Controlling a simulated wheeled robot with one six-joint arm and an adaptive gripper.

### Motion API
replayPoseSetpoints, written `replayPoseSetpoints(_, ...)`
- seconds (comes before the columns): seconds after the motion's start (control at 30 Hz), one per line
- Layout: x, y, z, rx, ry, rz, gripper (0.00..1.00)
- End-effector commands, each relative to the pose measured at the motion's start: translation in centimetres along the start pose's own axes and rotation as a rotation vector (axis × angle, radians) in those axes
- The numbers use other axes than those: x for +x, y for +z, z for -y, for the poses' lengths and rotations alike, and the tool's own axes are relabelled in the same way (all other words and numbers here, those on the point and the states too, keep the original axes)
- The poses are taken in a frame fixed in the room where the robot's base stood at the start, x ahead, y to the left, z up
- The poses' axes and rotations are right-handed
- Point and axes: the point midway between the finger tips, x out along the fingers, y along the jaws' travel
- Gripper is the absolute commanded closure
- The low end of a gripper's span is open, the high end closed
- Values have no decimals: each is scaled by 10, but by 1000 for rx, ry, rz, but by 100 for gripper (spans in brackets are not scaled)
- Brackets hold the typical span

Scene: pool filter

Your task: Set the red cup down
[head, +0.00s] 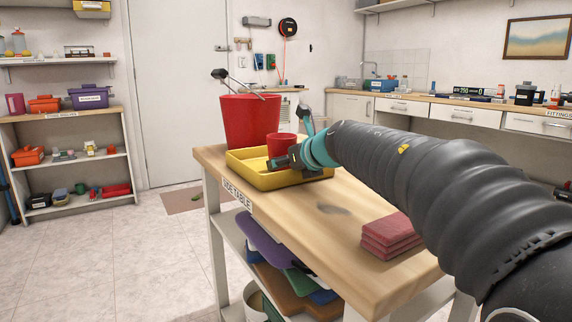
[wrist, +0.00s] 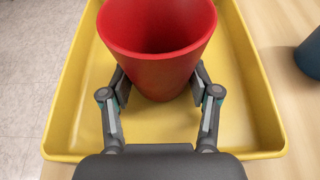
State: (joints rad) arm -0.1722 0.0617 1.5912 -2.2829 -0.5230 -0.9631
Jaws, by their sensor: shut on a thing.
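The red cup (wrist: 158,68) is upright between the finger pads of my gripper (wrist: 160,88) in the wrist view. My gripper is shut on its sides, and the yellow tray (wrist: 62,128) spreads beneath and around it. In the head view the cup (head: 281,145) shows over the yellow tray (head: 262,180), with my gripper (head: 290,160) at its near side. Whether the cup's base touches the tray floor I cannot tell. The tray lies on the wooden side table (head: 345,255).
A large red bucket (head: 250,120) with metal tools stands behind the tray. Folded red cloths (head: 391,236) lie at the table's right. A dark rounded object (wrist: 308,55) stands right of the tray in the wrist view. The table's front middle is clear.

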Motion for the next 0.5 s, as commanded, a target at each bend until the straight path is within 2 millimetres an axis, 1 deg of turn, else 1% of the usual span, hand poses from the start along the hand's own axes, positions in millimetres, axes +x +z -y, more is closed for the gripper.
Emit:
replayPoseSetpoints(0.07, 1, -2, 0, 1, 0, 0, 79)
replayPoseSetpoints(0.1, 1, -3, 0, 1, 0, 0, 36)
replayPoseSetpoints(0.2, 1, -2, 0, 0, 0, 0, 14)
replayPoseSetpoints(0.5, 1, -2, 0, 0, 0, 0, 14)
